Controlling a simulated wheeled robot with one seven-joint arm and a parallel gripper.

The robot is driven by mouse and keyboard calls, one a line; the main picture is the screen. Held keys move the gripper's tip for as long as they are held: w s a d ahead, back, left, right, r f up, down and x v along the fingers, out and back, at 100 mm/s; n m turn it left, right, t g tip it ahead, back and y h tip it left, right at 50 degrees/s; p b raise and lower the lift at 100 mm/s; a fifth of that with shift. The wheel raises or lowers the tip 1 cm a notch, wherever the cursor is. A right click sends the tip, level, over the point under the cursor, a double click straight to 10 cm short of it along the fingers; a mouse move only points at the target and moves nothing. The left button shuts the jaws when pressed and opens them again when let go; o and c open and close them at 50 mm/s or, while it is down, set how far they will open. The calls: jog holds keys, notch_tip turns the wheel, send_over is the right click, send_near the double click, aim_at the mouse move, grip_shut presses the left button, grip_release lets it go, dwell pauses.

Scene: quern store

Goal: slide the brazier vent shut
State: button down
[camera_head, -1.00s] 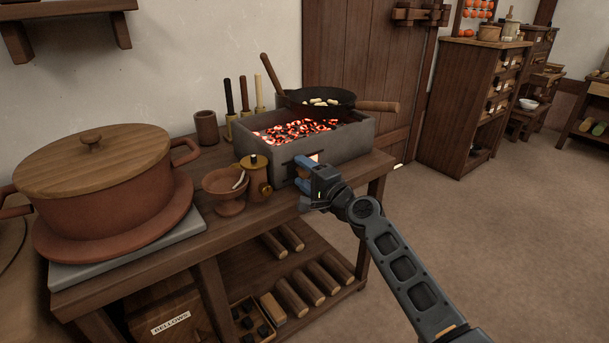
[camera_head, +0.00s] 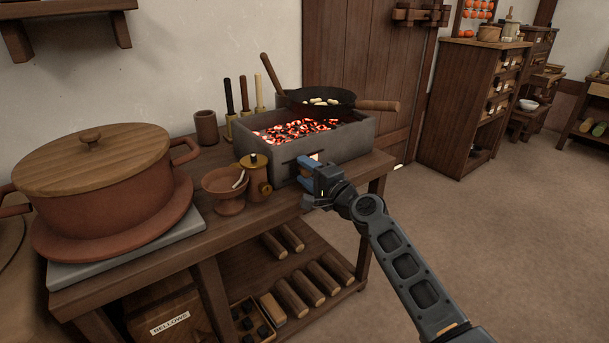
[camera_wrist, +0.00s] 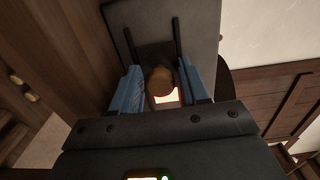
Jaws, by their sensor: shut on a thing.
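The brazier (camera_head: 350,138) is a grey box of glowing coals on the wooden table. My gripper (camera_head: 306,175) is at the lower part of its front wall. In the wrist view, my blue fingers (camera_wrist: 161,76) are closed on either side of a round wooden knob (camera_wrist: 160,80). The knob sits on a dark vent plate (camera_wrist: 152,53) between two dark rails on the grey wall. A bright glowing vent opening (camera_wrist: 169,97) shows beside the knob, so the vent is at least partly open. In the head view the glow shows just above my fingers, which hide the knob.
A brass-topped jar (camera_head: 255,176) and a clay bowl (camera_head: 226,190) stand just left of my gripper. A pan (camera_head: 318,103) rests on the brazier, its handle sticking out right. A large lidded pot (camera_head: 95,185) stands left. The floor to the right is clear.

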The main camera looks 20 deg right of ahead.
jog(key=d, duration=0.1)
jog(key=d+b, duration=0.1)
jog(key=w+d+b, duration=0.1)
jog(key=shift+w+d+f, duration=0.1)
jog(key=shift+d+f, duration=0.15)
jog(key=shift+d, duration=0.1)
jog(key=shift+d+r, duration=0.2)
jog(key=shift+d, duration=0.1)
jog(key=c, duration=0.9)
grip_release()
jog(key=shift+w+d, duration=0.1)
jog(key=shift+d, duration=0.05)
jog(key=shift+o, duration=0.4)
jog(key=shift+s, duration=0.2)
jog(key=p+v, duration=0.1)
jog(key=v, duration=0.6)
jog(key=shift+s+p, duration=0.2)
jog(key=shift+p, duration=0.2)
